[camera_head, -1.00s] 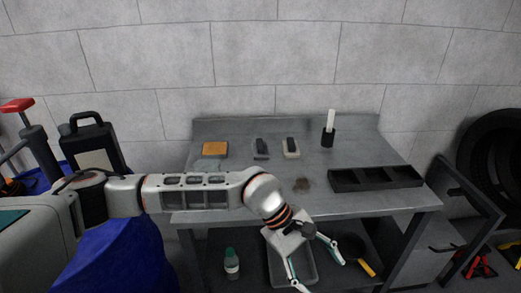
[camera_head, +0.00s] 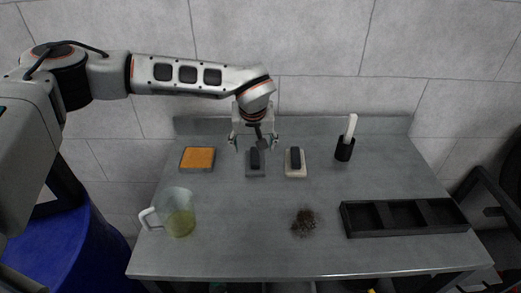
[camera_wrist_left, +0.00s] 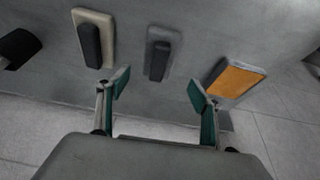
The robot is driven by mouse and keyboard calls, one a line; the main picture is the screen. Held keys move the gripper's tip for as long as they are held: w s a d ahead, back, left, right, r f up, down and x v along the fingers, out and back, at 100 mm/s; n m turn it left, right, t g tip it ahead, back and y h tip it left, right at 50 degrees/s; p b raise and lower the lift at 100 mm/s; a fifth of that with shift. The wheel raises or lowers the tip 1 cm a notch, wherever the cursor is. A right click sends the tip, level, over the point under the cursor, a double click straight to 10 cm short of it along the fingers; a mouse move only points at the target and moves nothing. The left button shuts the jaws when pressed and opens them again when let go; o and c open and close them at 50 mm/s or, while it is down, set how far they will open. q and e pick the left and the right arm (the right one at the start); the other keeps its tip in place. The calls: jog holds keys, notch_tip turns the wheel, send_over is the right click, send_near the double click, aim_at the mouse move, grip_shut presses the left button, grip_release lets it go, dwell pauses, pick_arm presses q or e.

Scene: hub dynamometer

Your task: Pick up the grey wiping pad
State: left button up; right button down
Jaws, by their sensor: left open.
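The grey wiping pad (camera_head: 255,171), a grey block with a dark handle on top, lies towards the back of the metal table. It also shows in the left wrist view (camera_wrist_left: 161,44), past the fingertips and roughly centred between them. My left gripper (camera_head: 253,143) is open and empty, with its fingers pointing down above the pad area. In the left wrist view its two green-lined fingers (camera_wrist_left: 159,90) are spread wide and show no contact with the pad. My right gripper is in neither view.
A cream pad (camera_head: 295,169) with a dark handle lies close to the right of the grey one. An orange-topped block (camera_head: 198,158) lies left. A jug (camera_head: 178,208), a dark debris patch (camera_head: 304,222), a black holder (camera_head: 344,149) and a divided tray (camera_head: 405,231) share the table (camera_head: 245,250).

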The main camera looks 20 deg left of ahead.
aim_at(255, 156)
pick_arm(q)
jog(key=shift+x, duration=1.3)
jog(key=x, duration=0.5)
jog(key=shift+d+f, duration=0.1)
jog(key=shift+d, duration=0.15)
jog(key=shift+c, duration=0.3)
jog(key=c, duration=1.1)
